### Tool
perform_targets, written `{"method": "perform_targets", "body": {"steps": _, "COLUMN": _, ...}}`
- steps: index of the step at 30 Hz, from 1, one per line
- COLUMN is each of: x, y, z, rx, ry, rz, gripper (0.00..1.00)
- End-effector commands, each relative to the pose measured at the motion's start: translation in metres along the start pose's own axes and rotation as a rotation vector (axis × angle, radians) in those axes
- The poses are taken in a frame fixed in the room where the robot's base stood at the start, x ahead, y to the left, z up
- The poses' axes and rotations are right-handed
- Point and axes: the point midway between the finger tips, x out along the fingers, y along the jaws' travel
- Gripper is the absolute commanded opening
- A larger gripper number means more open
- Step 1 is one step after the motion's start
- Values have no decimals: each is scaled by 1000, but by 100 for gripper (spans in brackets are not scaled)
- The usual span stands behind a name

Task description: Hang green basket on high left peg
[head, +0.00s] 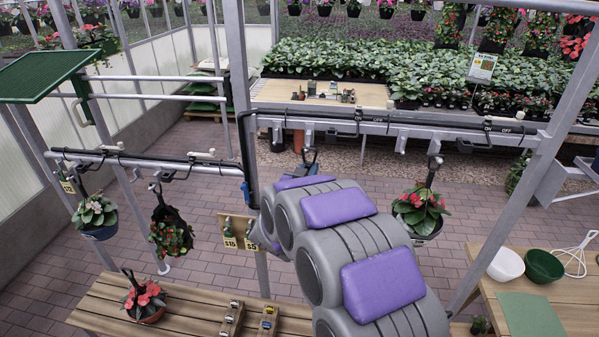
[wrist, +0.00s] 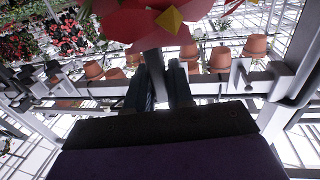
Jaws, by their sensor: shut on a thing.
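My gripper (wrist: 160,85) is shut on a dark upright hanger stem (wrist: 153,64) in the wrist view. A large red flower with a yellow centre (wrist: 172,20) shows close by at the top. The held basket's pot and its colour are out of sight.
A red-flowered basket (head: 420,213) hangs at the high rail's right. Two baskets, one white-flowered (head: 95,216) and one dark (head: 170,235), hang from the low rail (head: 150,163). A green bowl (head: 544,266) sits at right.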

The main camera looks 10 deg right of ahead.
Motion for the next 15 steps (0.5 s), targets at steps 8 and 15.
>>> {"method": "perform_targets", "body": {"steps": 8, "x": -6, "y": -15, "z": -2, "rx": -8, "ry": 10, "rz": -3, "gripper": 0}}
{"method": "perform_targets", "body": {"steps": 15, "x": -6, "y": -13, "z": -2, "rx": -7, "ry": 9, "rz": -3, "gripper": 0}}
